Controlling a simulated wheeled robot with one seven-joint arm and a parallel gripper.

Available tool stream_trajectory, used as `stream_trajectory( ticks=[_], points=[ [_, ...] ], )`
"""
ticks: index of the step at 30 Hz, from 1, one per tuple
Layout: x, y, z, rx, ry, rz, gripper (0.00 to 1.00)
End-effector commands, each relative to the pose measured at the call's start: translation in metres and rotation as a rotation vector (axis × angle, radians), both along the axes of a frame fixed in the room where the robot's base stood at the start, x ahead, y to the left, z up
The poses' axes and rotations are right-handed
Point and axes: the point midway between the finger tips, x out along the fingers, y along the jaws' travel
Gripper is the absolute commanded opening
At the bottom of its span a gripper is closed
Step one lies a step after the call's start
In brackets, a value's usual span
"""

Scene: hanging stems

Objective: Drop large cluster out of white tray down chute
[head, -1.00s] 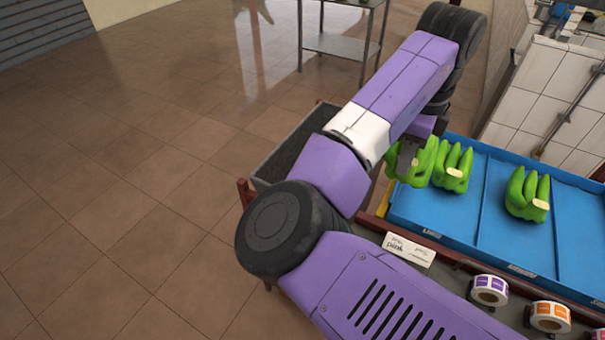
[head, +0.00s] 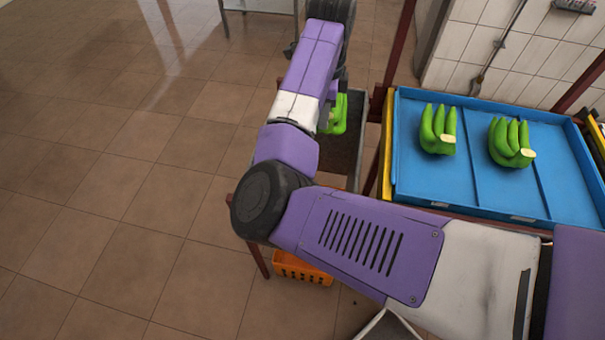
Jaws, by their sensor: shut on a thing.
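My gripper (head: 334,91) is mostly hidden behind my wrist and arm, and its fingertips do not show. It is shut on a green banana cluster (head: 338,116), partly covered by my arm. The cluster hangs over a dark grey open trough (head: 352,145), which looks like the chute. My arm hides much of the trough. I see no white tray. A blue tray (head: 470,193) with low dividers stands to the right of the trough. Two green clusters sit upright in it, one in the left part (head: 438,132) and one in the middle part (head: 510,145).
A dark red frame post (head: 398,45) rises between the trough and the white tiled wall (head: 485,35). An orange crate (head: 300,268) is low down below my arm. A metal table (head: 260,6) stands at the back. The tiled floor (head: 120,190) on the left is clear.

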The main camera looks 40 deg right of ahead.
Motion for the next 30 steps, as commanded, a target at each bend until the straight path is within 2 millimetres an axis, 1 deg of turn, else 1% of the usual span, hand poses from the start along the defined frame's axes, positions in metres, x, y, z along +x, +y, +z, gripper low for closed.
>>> stream_trajectory(
  ticks=[5,15,18,22,30],
  points=[
    [0.001,0.000,-0.011,-0.002,-0.004,-0.002,0.00],
    [0.001,0.000,-0.044,-0.003,-0.004,-0.001,0.00],
    [0.001,0.000,-0.052,-0.001,-0.004,-0.001,0.00],
    [0.001,0.000,-0.056,-0.001,-0.004,-0.001,0.00],
    [0.001,0.000,-0.056,-0.002,-0.004,-0.001,0.00]
  ],
)
